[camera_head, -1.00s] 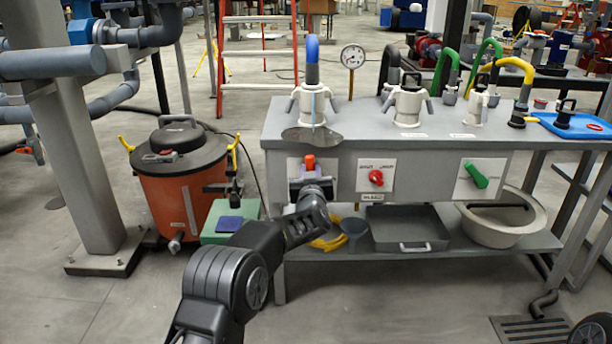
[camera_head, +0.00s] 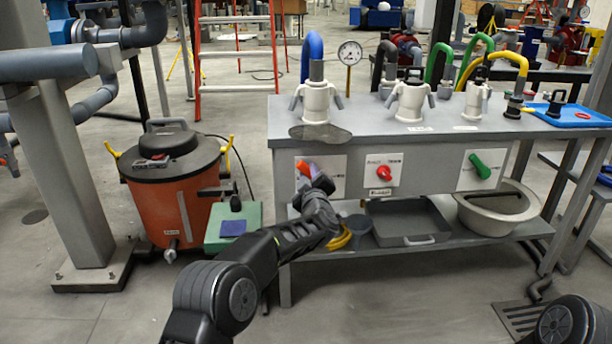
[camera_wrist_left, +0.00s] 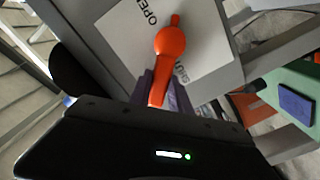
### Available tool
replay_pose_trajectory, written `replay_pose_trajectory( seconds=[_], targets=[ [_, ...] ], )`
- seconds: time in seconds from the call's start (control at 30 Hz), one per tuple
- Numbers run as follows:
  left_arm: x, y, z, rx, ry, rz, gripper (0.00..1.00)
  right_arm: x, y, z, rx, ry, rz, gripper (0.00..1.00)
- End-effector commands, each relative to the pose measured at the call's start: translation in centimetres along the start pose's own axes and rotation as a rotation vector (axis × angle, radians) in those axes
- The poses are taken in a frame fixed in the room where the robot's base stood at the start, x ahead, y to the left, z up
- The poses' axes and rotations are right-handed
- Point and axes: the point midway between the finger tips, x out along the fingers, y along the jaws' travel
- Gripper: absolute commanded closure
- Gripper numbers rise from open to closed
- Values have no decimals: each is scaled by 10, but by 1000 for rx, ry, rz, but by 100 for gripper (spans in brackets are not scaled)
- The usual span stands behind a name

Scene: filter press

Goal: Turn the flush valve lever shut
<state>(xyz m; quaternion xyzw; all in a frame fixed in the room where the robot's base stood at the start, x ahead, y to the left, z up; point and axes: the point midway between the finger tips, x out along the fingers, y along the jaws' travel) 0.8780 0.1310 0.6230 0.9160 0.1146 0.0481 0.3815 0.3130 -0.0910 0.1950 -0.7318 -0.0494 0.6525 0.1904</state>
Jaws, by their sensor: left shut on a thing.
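The orange lever (camera_head: 303,168) sits on a white label plate (camera_head: 334,176) at the left of the bench's front panel. In the head view it leans up to the left. In the left wrist view the lever (camera_wrist_left: 170,48) has a round hub, and its handle runs down between the purple fingers. My left gripper (camera_head: 312,172) is shut on this handle; the wrist view shows the gripper (camera_wrist_left: 160,92) too. "OPEN" is partly readable on the plate; the other word is largely hidden by the lever and fingers. My right gripper is out of view.
A red knob (camera_head: 383,173) and a green lever (camera_head: 480,166) are to the right on the same panel. A grey tray (camera_head: 408,222) and a round basin (camera_head: 500,208) stand on the lower shelf. An orange drum (camera_head: 172,195) and a green box (camera_head: 233,226) stand on the left.

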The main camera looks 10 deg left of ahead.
Motion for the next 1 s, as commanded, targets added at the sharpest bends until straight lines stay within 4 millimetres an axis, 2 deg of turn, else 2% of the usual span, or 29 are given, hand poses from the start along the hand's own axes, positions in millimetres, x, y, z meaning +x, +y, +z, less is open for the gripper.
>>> replay_pose_trajectory(
  seconds=[0.4, 0.43, 0.6, 0.7, 1.0],
  targets=[
    [0, -1, 1, -16, -1, -3, 100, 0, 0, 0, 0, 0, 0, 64],
    [0, -2, 1, -16, -1, -3, 74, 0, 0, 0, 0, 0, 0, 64],
    [0, -1, 1, -14, 0, -2, 60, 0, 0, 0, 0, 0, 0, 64],
    [0, -1, 1, -13, 0, -2, 55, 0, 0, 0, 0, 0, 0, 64],
    [-2, 0, 0, -11, 0, -2, 55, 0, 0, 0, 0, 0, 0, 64]
  ],
)
